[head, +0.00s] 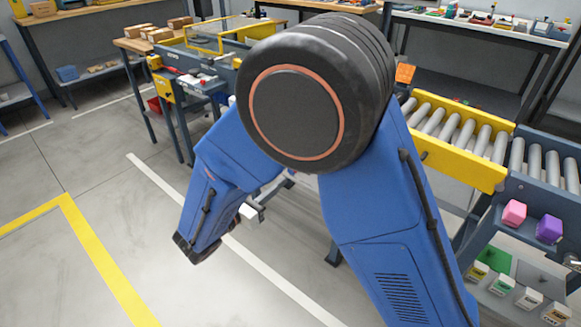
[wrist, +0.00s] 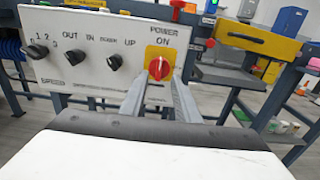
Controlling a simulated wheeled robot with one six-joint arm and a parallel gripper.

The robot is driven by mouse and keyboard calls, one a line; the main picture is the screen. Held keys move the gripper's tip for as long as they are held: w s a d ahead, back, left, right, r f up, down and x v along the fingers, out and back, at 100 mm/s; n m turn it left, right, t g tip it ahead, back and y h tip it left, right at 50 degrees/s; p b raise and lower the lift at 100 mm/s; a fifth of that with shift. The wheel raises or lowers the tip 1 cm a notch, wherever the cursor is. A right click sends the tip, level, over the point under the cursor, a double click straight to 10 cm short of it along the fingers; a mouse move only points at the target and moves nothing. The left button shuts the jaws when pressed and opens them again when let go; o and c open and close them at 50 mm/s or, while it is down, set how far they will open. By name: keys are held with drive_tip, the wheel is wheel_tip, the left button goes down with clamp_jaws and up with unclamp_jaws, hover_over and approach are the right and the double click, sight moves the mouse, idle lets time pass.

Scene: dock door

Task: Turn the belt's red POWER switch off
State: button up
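The red POWER switch (wrist: 159,67) sits on a yellow plate at the right of a white control panel (wrist: 80,58) in the wrist view. Its handle looks upright, below the word ON. My gripper (wrist: 163,79) is open, with one grey finger to the lower left of the switch and the other to its right. The fingertips are close to the switch; I cannot tell whether they touch it. In the head view my blue arm hides the switch and panel.
Black knobs (wrist: 38,50) sit left of the switch on the same panel. A roller conveyor (head: 460,128) with a yellow side rail stands at the right. Pink (head: 514,213) and purple (head: 549,228) blocks lie on its near side. Open floor (head: 60,150) is at the left.

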drive_tip(key=x, duration=0.8)
drive_tip(key=shift+w, duration=0.2)
drive_tip(key=shift+d, duration=0.1)
clamp_jaws()
